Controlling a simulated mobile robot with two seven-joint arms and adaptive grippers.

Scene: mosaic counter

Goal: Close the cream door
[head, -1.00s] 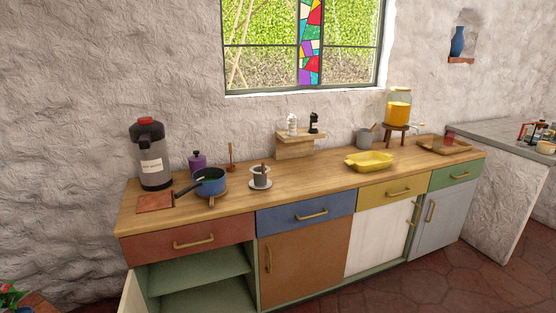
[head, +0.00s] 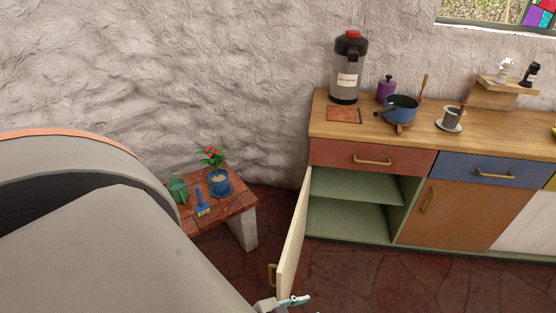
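The cream door (head: 293,240) stands open at the left end of the counter, swung out toward me, so the green-lined cabinet (head: 350,218) behind it is exposed. Its brass handle (head: 272,275) is on the outer face, near the free edge. My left arm fills the lower left of the head view. My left gripper (head: 292,302) shows only partly at the bottom edge, close to the door's lower free corner. I cannot tell whether it touches the door or how far its fingers are apart. My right gripper is not in view.
A low tiled table (head: 232,203) with a potted plant (head: 220,182), green watering can (head: 178,188) and blue brush (head: 202,206) stands left of the door. The red drawer (head: 370,160) above the cabinet is shut. Open floor (head: 390,285) lies in front.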

